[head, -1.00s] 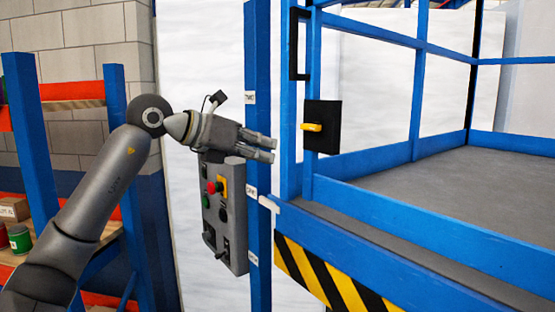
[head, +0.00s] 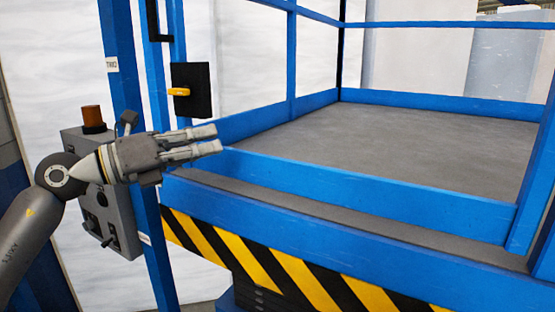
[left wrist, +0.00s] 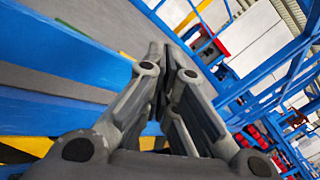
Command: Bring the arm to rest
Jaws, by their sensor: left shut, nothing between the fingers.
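My left gripper (head: 218,139) reaches in from the left in the head view, in front of the grey control box (head: 127,213) and pointing right towards the blue lift platform. Its fingers lie close together with nothing between them, and in the left wrist view the fingers (left wrist: 163,52) also meet at the tips. The gripper hides part of the box front. An amber beacon (head: 93,118) stands on top of the box. My right gripper does not show in either view.
The platform has a grey deck (head: 400,150), blue rails (head: 330,195) and a black-and-yellow striped edge (head: 285,268). A black plate with a yellow handle (head: 179,91) sits on its post. A blue upright (head: 125,60) stands behind the gripper.

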